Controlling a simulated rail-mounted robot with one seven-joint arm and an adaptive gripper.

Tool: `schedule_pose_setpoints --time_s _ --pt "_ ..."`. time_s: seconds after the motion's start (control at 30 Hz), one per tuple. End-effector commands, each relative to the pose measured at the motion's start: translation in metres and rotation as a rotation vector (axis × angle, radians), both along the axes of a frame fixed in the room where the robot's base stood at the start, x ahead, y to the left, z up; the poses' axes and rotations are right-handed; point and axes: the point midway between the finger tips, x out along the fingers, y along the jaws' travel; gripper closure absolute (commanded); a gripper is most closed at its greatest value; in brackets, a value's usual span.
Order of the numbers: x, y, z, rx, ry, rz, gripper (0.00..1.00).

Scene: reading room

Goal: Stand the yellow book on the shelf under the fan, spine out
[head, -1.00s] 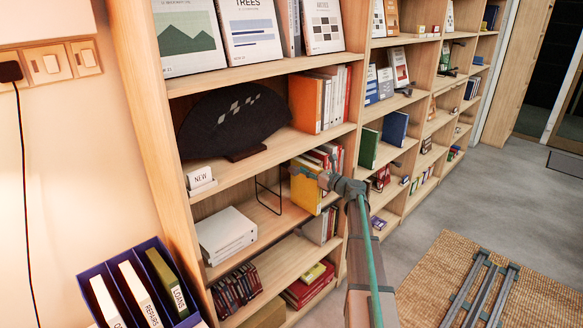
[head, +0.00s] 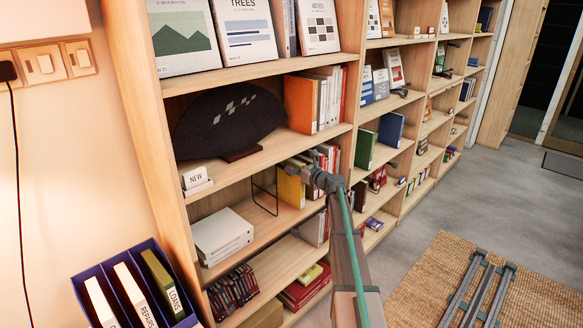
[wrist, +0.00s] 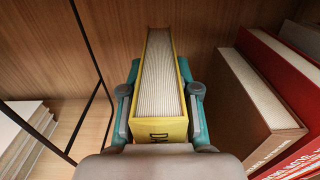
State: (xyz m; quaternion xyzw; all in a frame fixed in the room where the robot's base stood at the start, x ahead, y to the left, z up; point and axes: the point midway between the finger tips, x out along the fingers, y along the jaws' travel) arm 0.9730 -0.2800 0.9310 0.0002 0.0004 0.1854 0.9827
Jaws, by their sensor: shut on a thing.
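The yellow book (head: 290,187) is upright in the compartment under the dark fan (head: 228,122) in the head view. My gripper (wrist: 160,110) is shut on it, one teal finger on each side. In the wrist view the book (wrist: 159,132) shows its pale page edge from above, and its yellow marked spine faces me. It stands between a black wire bookend (wrist: 92,85) and other books, with gaps on both sides. Whether its base touches the shelf board (head: 235,217) is hidden.
Right of the yellow book are a brown book (wrist: 250,115) and red books (wrist: 285,75). The wire bookend also shows in the head view (head: 264,200).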

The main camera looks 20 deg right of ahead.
Motion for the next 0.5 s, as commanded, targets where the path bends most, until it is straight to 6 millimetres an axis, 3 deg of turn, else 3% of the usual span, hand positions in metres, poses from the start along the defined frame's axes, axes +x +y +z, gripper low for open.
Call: schedule_pose_setpoints --time_s 0.13,0.17,0.3,0.5 --pt "-0.0001 0.0002 -0.0018 0.002 -0.001 0.001 1.00" --pt "-0.0001 0.0002 -0.0032 0.000 0.000 0.000 0.68" --pt "-0.0001 0.0001 -0.0026 0.000 0.000 0.000 0.44" --pt "-0.0001 0.0001 -0.0026 0.000 0.000 0.001 0.44"
